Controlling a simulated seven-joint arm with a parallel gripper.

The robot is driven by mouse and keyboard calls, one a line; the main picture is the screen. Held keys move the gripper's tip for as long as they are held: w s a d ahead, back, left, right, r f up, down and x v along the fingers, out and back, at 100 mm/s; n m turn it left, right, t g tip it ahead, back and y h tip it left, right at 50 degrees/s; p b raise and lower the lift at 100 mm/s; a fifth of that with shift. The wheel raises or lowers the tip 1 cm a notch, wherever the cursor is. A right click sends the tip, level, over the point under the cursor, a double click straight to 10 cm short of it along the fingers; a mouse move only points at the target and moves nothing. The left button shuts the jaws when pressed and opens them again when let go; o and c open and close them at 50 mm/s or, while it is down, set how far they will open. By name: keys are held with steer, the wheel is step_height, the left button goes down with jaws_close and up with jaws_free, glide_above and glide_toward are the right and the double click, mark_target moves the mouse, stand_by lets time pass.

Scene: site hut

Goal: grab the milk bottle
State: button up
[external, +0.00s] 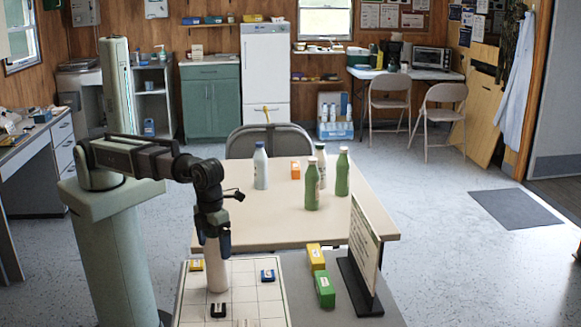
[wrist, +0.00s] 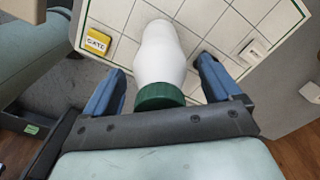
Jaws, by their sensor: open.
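A white bottle (external: 217,272) stands on the white gridded board (external: 246,291) in the foreground. In the wrist view the bottle (wrist: 163,50) has a dark green cap (wrist: 160,96). My gripper (external: 216,243) points down over the bottle's top. In the wrist view my gripper (wrist: 162,70) is open, with one blue finger on each side of the bottle and visible gaps between. The cap is near the palm. The bottle's top is partly hidden by the gripper in the external view. Its label is not visible.
Small blocks lie on the board, including a yellow one (wrist: 97,42) and a black one (external: 218,310). Yellow (external: 315,257) and green (external: 325,289) boxes and an upright sign (external: 364,243) stand to the right. The table behind holds a white bottle (external: 260,168) and green bottles (external: 312,187).

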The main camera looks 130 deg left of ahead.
jaws_close()
stand_by(0.8)
